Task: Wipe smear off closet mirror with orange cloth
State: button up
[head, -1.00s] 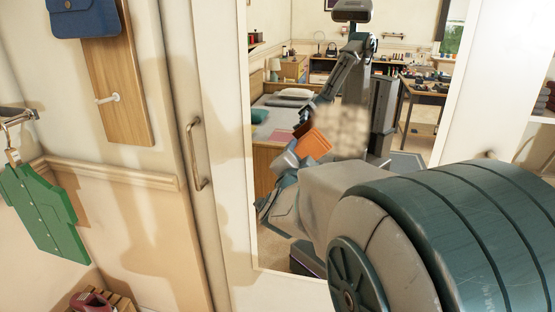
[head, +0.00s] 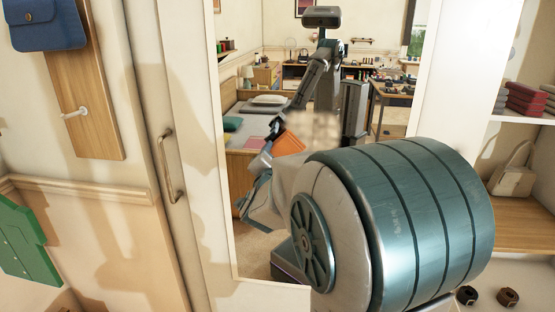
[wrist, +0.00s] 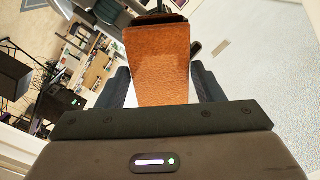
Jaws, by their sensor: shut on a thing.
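The closet mirror (head: 240,205) is a tall panel in the middle of the head view, reflecting the room and my body. A pale beige, blurred smear (head: 318,130) covers part of the glass at mid height, right of the orange patch. My gripper (wrist: 160,88) is shut on the orange cloth (wrist: 158,65), which stands out between its dark fingers in the wrist view. Orange cloth also shows in the mirror area of the head view (head: 288,143), apparently as a reflection. My large arm link hides the lower right of the mirror. I cannot tell whether the cloth touches the glass.
A door handle (head: 171,165) sits on the panel left of the mirror. A blue bag (head: 45,25) and a green garment (head: 27,243) hang at the left. Open shelves on the right hold a beige handbag (head: 514,172), folded red cloths (head: 527,98) and rolled belts (head: 508,297).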

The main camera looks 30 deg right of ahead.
jog(key=shift+b+x, duration=0.45)
jog(key=shift+x, duration=0.8)
